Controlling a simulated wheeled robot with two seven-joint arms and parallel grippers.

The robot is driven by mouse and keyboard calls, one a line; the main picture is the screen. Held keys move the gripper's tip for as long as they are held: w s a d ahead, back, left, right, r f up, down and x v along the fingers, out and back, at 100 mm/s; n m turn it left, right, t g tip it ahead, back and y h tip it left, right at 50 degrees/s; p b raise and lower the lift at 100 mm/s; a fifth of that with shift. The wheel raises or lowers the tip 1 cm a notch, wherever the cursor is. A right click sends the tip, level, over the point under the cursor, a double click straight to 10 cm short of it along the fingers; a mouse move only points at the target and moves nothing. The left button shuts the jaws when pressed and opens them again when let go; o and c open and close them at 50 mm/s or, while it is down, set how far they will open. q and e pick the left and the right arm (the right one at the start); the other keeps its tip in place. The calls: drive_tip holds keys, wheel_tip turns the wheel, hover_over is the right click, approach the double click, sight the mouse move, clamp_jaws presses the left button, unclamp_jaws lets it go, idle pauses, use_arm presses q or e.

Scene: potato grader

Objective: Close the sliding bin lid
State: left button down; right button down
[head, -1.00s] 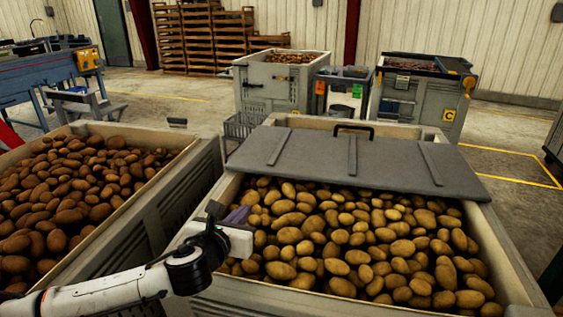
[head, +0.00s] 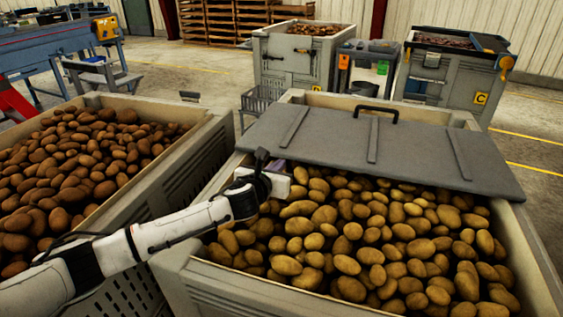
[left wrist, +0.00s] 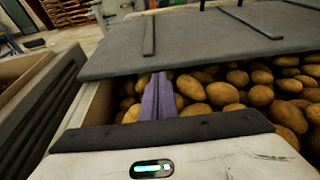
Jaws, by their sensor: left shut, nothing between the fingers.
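The grey sliding lid (head: 335,145) lies across the far part of the large potato bin (head: 533,250). It has ribs and a dark handle (head: 376,110) at its far edge. The near part of the bin is open, showing many potatoes (head: 370,235). My left gripper (head: 277,166) is shut and empty at the lid's near left edge, over the potatoes. In the left wrist view its purple fingers (left wrist: 157,97) point at the lid's near edge (left wrist: 200,62); I cannot tell whether they touch it. My right gripper is not in view.
Another potato bin (head: 190,150) stands at the left, with my left arm reaching across its near side. A wire basket (head: 262,101) stands behind the bins. Further bins (head: 297,55) and a small cart (head: 368,65) stand at the back, with open floor around them.

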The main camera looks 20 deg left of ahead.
use_arm(q)
drive_tip(key=shift+w+a, duration=0.1)
drive_tip(key=shift+w, duration=1.15)
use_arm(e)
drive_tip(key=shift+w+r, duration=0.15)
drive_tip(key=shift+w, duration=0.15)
